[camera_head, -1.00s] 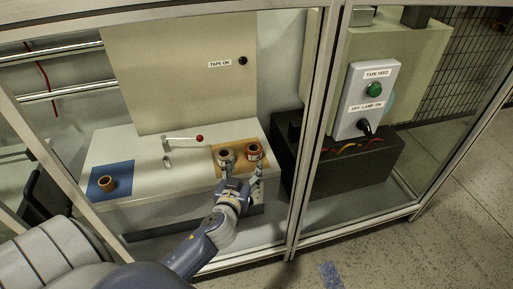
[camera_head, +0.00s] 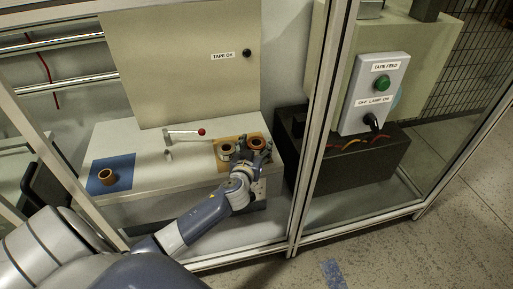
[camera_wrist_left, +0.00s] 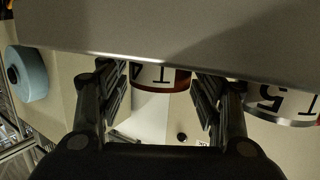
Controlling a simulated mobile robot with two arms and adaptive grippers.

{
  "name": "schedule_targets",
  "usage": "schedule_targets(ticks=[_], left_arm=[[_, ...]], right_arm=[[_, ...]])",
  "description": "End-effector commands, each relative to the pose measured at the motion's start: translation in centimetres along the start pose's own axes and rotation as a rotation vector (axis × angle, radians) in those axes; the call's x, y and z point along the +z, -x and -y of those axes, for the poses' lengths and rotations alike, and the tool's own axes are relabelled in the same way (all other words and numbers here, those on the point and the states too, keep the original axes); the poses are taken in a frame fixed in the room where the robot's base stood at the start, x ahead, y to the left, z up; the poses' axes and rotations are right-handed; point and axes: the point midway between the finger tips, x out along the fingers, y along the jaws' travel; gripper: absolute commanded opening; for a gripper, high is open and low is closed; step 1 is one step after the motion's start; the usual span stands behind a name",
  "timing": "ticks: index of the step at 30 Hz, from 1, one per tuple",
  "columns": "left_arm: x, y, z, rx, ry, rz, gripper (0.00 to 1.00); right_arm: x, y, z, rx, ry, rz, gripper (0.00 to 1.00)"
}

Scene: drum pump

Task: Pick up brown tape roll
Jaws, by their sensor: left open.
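The brown tape roll (camera_head: 257,142), with a red-brown rim, stands at the right of the orange-tan mat (camera_head: 220,164). The grey roll (camera_wrist_left: 282,105) is outside the fingers, at the right. My right gripper is not in view.
A tan roll (camera_head: 107,176) stands on a blue mat (camera_head: 97,187) at the left of the white bench. Frame posts (camera_head: 315,130) and a dark block (camera_head: 345,165) stand to the right.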

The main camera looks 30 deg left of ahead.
Motion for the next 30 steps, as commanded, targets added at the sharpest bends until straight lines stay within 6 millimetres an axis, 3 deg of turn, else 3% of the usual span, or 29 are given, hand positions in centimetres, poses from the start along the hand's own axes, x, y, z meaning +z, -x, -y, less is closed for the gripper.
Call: schedule_targets(ticks=[4,11,12,17,30], left_arm=[[-0.01,-1.22,0.01,0.000,-0.002,-0.001,0.60],[-0.01,-1.34,-0.01,0.001,-0.001,0.000,0.60],[-0.01,-1.34,-0.01,0.001,-0.001,0.000,0.58],[-0.01,-1.32,-0.02,0.001,-0.001,0.000,0.22],[-0.50,-1.24,-0.03,0.001,0.000,-0.001,0.21]], right_arm=[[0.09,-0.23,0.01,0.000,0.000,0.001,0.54],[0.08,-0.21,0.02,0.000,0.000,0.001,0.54],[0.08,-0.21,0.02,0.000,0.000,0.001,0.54],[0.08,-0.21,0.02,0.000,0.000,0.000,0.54],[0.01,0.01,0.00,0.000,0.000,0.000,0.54]])
